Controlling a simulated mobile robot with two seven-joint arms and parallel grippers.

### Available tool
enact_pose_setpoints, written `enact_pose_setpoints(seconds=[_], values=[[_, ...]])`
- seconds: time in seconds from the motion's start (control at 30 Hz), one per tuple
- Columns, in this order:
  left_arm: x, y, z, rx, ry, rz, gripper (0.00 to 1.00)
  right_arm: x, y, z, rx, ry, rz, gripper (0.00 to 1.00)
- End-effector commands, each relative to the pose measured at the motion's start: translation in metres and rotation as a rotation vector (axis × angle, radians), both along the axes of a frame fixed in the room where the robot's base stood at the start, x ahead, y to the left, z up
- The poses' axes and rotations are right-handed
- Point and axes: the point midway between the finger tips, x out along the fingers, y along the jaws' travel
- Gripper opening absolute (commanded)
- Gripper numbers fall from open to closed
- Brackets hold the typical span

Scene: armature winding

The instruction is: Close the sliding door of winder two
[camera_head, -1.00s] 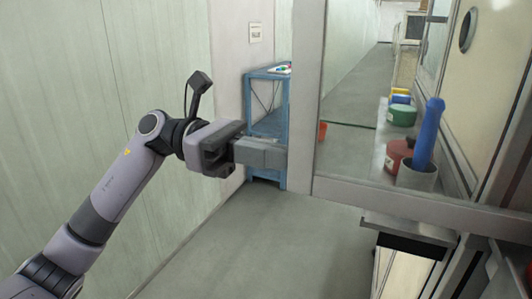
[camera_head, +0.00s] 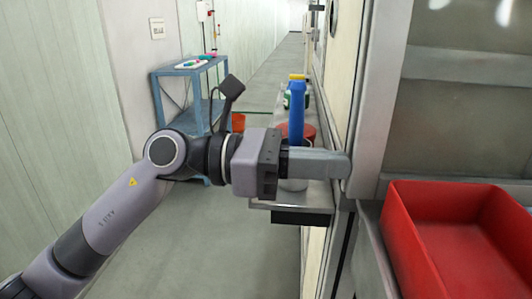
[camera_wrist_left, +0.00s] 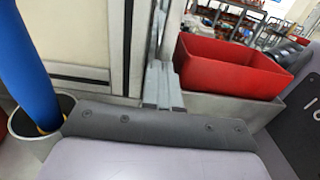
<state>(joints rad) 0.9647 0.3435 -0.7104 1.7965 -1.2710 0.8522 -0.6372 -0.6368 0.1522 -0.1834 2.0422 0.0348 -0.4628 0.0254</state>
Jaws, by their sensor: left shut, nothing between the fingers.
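The sliding door's pale upright edge post (camera_head: 384,90) stands right of centre in the head view, with a darker panel to its right. My left gripper (camera_head: 345,165) is shut and empty. Its fingertips lie at the left side of this post, touching it or very close. In the left wrist view the shut fingers (camera_wrist_left: 160,85) point at a grey upright, left of a red bin (camera_wrist_left: 232,66). The door's lower edge is hidden behind the gripper and bin. My right gripper is not in view.
A red bin (camera_head: 460,245) stands at the lower right. A blue table (camera_head: 185,72) stands by the left wall.

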Motion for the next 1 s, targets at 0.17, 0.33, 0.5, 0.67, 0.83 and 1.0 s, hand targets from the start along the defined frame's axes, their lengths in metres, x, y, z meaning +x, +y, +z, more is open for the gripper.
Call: enact_pose_setpoints(seconds=[0.17, 0.33, 0.5, 0.67, 0.83, 1.0], values=[[-0.001, -0.026, 0.001, -0.001, 0.0, 0.0, 0.0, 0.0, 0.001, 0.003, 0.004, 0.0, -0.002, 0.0], [-0.001, -0.036, 0.0, -0.001, 0.001, 0.0, 0.0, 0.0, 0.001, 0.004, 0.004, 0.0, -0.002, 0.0], [-0.001, -0.037, 0.0, -0.001, 0.001, 0.001, 0.0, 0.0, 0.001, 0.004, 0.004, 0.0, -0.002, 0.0], [-0.001, -0.037, 0.0, 0.0, 0.001, 0.001, 0.0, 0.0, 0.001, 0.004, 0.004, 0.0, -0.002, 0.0], [0.0, -0.036, 0.0, 0.0, 0.001, 0.002, 0.0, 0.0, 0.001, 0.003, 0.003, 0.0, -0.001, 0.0], [0.002, -0.029, -0.002, 0.001, 0.0, 0.002, 0.0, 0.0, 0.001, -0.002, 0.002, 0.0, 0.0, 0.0]])
